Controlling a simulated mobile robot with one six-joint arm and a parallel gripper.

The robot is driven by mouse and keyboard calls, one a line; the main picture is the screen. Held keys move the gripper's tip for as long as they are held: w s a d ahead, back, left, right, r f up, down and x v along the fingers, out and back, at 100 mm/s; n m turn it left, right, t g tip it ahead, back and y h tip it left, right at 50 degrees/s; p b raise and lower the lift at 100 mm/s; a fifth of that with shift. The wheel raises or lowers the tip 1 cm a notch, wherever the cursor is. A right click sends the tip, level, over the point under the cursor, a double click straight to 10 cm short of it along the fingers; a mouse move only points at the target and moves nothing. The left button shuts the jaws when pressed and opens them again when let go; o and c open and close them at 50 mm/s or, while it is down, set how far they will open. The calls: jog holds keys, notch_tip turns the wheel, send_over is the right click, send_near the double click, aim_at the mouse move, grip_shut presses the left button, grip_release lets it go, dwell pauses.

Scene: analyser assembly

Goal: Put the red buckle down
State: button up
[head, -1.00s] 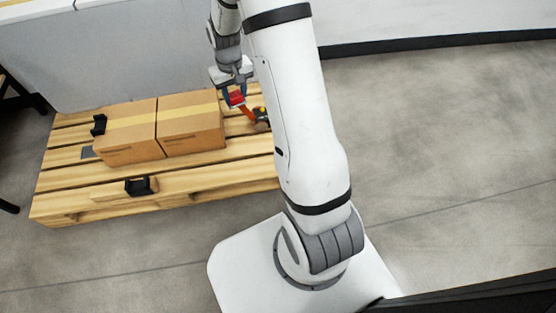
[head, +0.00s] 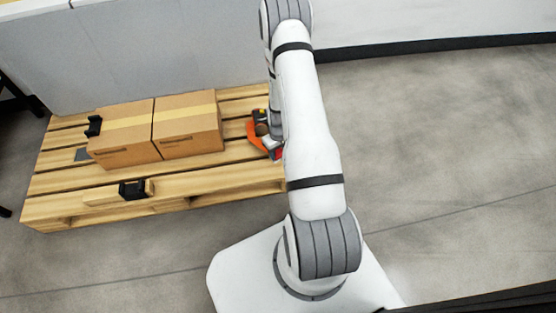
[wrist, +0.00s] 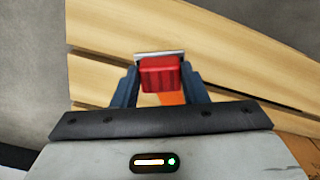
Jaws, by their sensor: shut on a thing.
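The red buckle (wrist: 160,74) is between the two dark fingers of my gripper (wrist: 160,85) in the wrist view, with a metal edge at its far end. My gripper is shut on it. An orange strap (wrist: 171,98) shows just below the buckle. In the head view a small part of the red buckle (head: 276,154) shows beside my arm, near the orange strap (head: 259,139). My arm hides most of the gripper there. The wooden pallet (head: 200,188) lies beneath; I cannot tell whether the buckle touches it.
Two cardboard boxes (head: 187,125) stand side by side on the pallet. A black bracket (head: 133,189) sits at the pallet's front edge and another (head: 94,126) left of the boxes. A grey wall (head: 150,50) stands behind. The floor at right is clear.

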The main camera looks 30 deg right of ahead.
aim_at(278, 157)
jog(key=shift+f+b, duration=0.7)
jog(key=shift+f, duration=1.45)
jog(key=shift+f, duration=0.1)
jog(key=o, duration=1)
